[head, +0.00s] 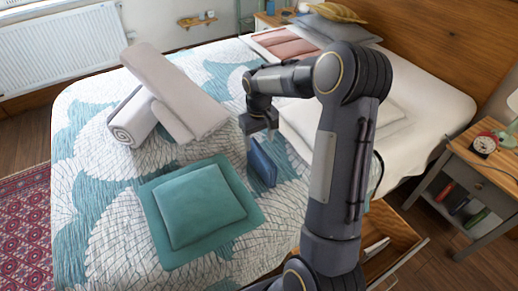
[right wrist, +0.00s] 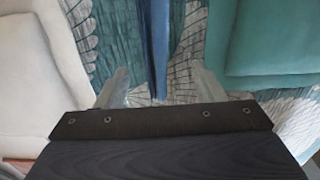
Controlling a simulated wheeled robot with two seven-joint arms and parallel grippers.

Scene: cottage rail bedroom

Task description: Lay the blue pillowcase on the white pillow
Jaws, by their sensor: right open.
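The blue pillowcase (head: 262,163) is a narrow folded piece that looks tilted up on its edge on the patterned bedspread. My right gripper (head: 261,136) is open just above it. In the right wrist view, the blue pillowcase (right wrist: 158,45) runs between the two pale fingertips (right wrist: 160,88), with a gap on each side. The white pillow (head: 393,118) lies behind my right arm, which hides part of it. A white padded thing at the left of the right wrist view (right wrist: 35,70) looks like that pillow. My left gripper is not in view.
A teal cushion on a teal cloth (head: 200,205) lies left of the pillowcase. Rolled and folded pale blankets (head: 172,95) lie farther back. A nightstand (head: 480,170) with a red clock (head: 484,145) stands at right. An open wooden drawer (head: 395,240) is near my arm.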

